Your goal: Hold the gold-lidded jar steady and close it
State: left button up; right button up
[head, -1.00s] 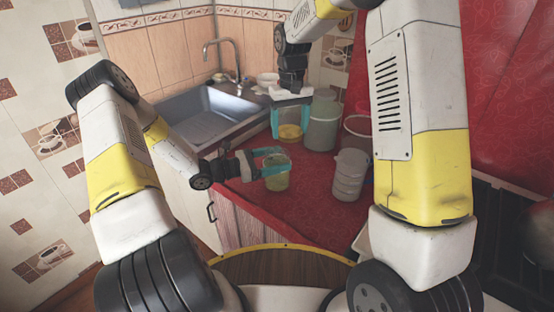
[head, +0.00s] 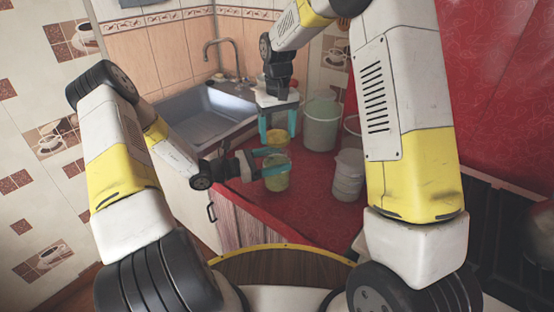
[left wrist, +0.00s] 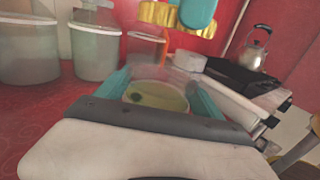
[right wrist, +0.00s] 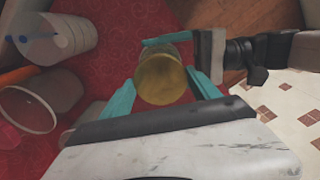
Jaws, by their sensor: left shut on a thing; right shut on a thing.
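The clear jar with yellow-green contents (head: 277,182) is upright at the counter's front left, between the fingers of my left gripper (head: 274,163), which is shut on it. In the left wrist view the open mouth of the jar (left wrist: 155,96) faces up. My right gripper (head: 278,128) is shut on the gold lid (head: 277,138) and holds it above the jar, apart from it. The lid also shows at the top of the left wrist view (left wrist: 165,15). In the right wrist view the lid (right wrist: 160,79) hides most of the jar.
A large pale green canister (head: 321,124) stands behind and to the right. A pale ribbed container (head: 348,176) stands right of the jar. The sink (head: 205,118) is at the back left. The red counter (head: 312,205) is clear between jar and ribbed container.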

aim_at(278, 137)
jog(key=shift+f, duration=0.75)
jog(key=shift+f, duration=0.85)
jog(key=shift+f, duration=0.6)
